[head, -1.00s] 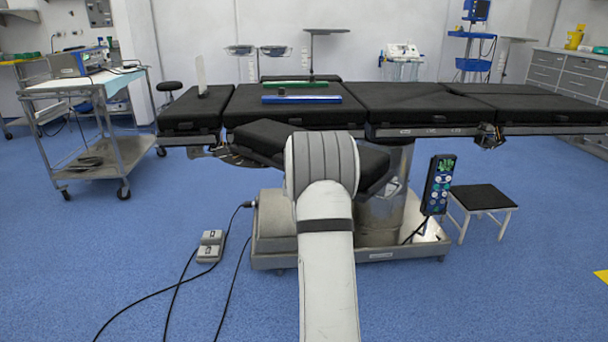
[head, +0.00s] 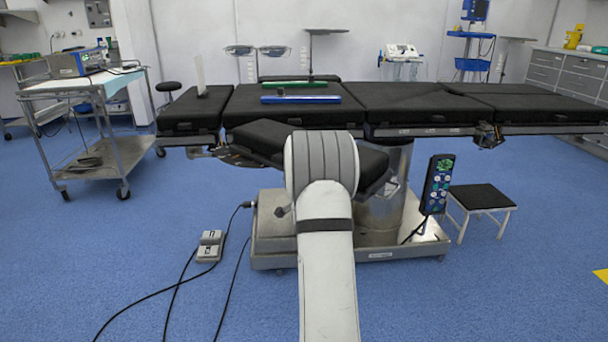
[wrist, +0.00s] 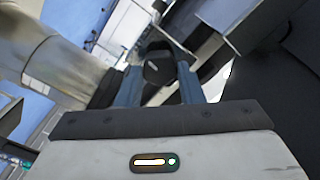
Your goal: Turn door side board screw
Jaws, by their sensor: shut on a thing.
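In the wrist view, a dark knob-like screw head (wrist: 158,68) with a small light mark sits between the two blue-grey fingers of my gripper (wrist: 159,76). My gripper is shut on this screw. In the head view, my white arm reaches toward the operating table (head: 415,122) and hides the gripper and the screw. A small dark piece (head: 282,212) shows just left of my arm, low by the table base; I cannot tell what it is.
A black tilted pad (head: 262,140) hangs below the tabletop. A foot pedal (head: 210,246) with cables lies on the floor at left. A control panel (head: 437,184) and a stool (head: 482,197) stand at right. A cart (head: 80,85) stands far left.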

